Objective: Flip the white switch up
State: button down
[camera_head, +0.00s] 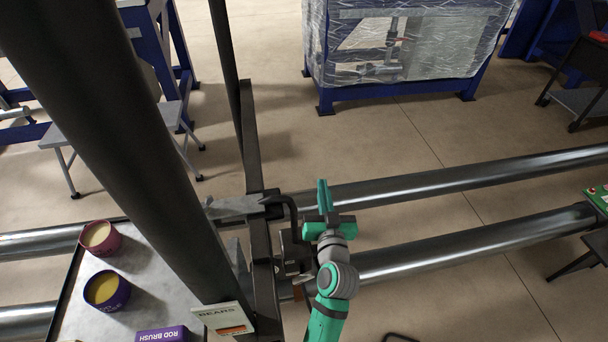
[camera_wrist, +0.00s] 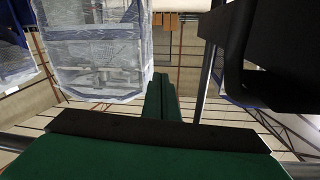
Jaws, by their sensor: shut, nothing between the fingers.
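No white switch can be made out in either view. My green gripper (camera_head: 323,188) is shut and empty, with its fingers pointing away from me, just right of a dark upright frame (camera_head: 262,240). In the wrist view the closed fingers (camera_wrist: 162,90) show in the middle. A dark bent bar (camera_head: 290,205) on the frame is close to the left of my gripper; I cannot tell whether they touch. Some small parts low on the frame, beside my wrist, are partly hidden by my arm.
Two long metal pipes (camera_head: 450,180) run across behind and beside my arm. A thick dark post (camera_head: 120,150) stands at left, near a tray with a red tin (camera_head: 100,238) and a purple tin (camera_head: 107,291). A wrapped blue-framed machine (camera_head: 400,50) stands beyond open floor.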

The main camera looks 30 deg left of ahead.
jog(key=s+d+f+m+t+h, duration=0.1)
jog(key=s+d+f+m+h, duration=0.35)
jog(key=s+d, duration=0.4)
jog(key=s+d+f+m+t+h, duration=0.1)
jog(key=s+d+f+m+h, duration=0.3)
jog(key=s+d+f+h, duration=0.35)
jog(key=s+d+r+n+g+y, duration=0.1)
jog(key=s+d, duration=0.1)
jog(key=s, duration=0.9)
jog(key=s+d+r+n+g, duration=0.1)
jog(key=s+d+n, duration=0.1)
jog(key=s, duration=1)
jog(key=shift+s+d+y, duration=0.2)
jog(key=shift+d+y, duration=0.2)
jog(key=shift+d, duration=0.3)
jog(key=shift+w+a+r+n, duration=0.1)
jog(key=shift+n, duration=0.15)
